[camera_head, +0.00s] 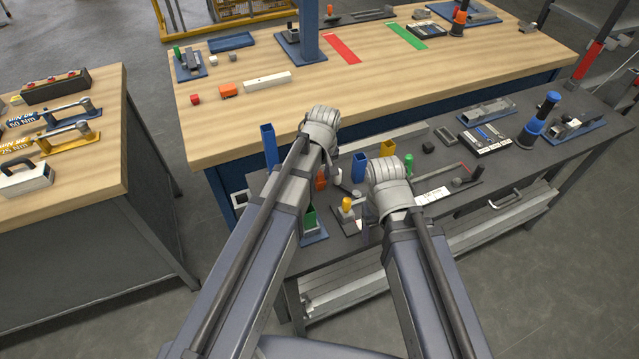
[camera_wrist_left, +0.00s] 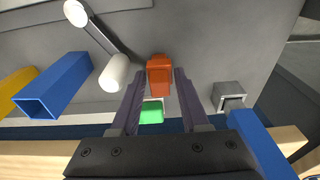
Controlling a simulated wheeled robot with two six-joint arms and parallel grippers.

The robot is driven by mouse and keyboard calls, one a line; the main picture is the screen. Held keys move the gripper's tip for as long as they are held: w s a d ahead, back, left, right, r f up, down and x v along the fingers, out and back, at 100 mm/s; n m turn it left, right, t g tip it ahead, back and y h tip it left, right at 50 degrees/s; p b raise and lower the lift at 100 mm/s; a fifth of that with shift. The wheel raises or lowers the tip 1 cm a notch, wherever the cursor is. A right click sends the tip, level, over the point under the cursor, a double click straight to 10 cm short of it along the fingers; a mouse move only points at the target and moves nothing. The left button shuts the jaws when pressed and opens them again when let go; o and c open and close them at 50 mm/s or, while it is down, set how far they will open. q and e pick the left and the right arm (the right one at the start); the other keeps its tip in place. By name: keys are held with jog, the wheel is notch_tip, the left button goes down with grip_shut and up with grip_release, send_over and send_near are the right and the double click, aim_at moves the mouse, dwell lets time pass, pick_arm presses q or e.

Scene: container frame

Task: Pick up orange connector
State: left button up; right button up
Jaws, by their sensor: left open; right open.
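An orange connector (camera_wrist_left: 160,78) shows in the left wrist view, between the fingertips of my left gripper (camera_wrist_left: 159,71). The fingers are open, with a gap on each side of it. In the head view the orange piece (camera_head: 320,181) is partly hidden by my left arm, low on the dark bench.
A blue open tube (camera_wrist_left: 55,85) and a white knobbed lever (camera_wrist_left: 110,72) stand left of the connector in the wrist view. A grey box (camera_wrist_left: 228,95) is at its right, a green-topped piece (camera_wrist_left: 151,112) below. The dark bench (camera_head: 440,225) is crowded.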

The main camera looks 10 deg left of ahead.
aim_at(320, 173)
pick_arm(q)
jog(key=shift+c, duration=0.3)
grip_shut()
jog(key=shift+r, duration=0.15)
pick_arm(e)
jog(key=shift+r, duration=0.15)
pick_arm(q)
notch_tip(320, 173, up, 10)
jog(key=p, duration=1)
pick_arm(e)
notch_tip(320, 173, up, 10)
